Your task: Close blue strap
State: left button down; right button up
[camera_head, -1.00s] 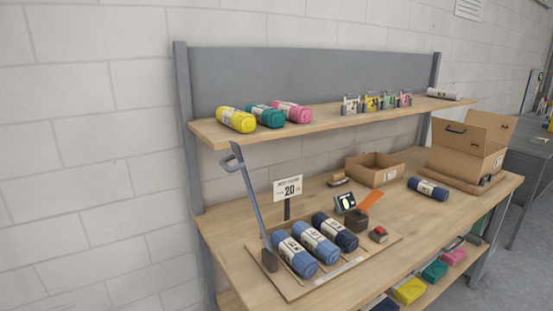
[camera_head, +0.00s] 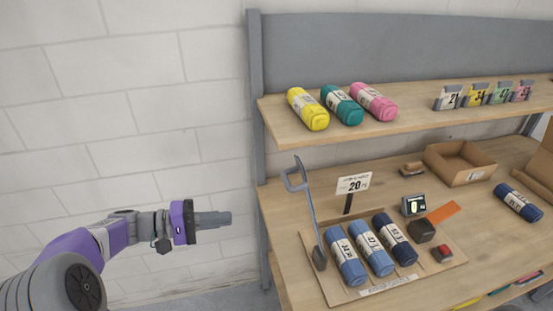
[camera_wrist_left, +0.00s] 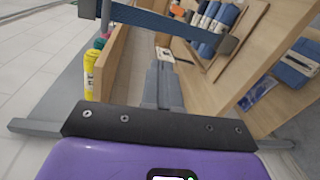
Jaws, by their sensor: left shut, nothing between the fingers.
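The blue strap (camera_head: 308,212) stands raised at the left end of the wooden tray (camera_head: 345,297). It leans slightly left, with a loop handle at its top and a dark block at its foot. Three blue rolls (camera_head: 372,249) lie beside it on the tray, with the strap clear of them. In the left wrist view, a blue bar (camera_wrist_left: 165,25) that looks like the strap crosses the top. My left gripper (camera_head: 228,219) is shut and empty, left of the strap with a gap between. Its fingers also show in the left wrist view (camera_wrist_left: 164,85). My right gripper is out of view.
A sign marked 20 (camera_head: 353,185) stands behind the rolls. A small display (camera_head: 413,205), a dark block (camera_head: 422,231) and a red button (camera_head: 442,253) are to their right. The shelf post (camera_head: 256,80) rises behind my gripper. Free room lies along the wall at left.

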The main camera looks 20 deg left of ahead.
pick_arm(q)
notch_tip(320, 180, up, 8)
jog(key=s+a+m+t+h, duration=0.1)
jog(key=m, duration=0.1)
jog(key=p+x, duration=0.1)
jog(key=x, duration=1.2)
jog(key=shift+d+p, duration=0.2)
jog(key=shift+p, duration=0.1)
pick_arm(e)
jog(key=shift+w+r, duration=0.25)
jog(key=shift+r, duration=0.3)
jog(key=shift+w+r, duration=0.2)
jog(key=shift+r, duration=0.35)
pick_arm(q)
jog(key=shift+r, duration=0.1)
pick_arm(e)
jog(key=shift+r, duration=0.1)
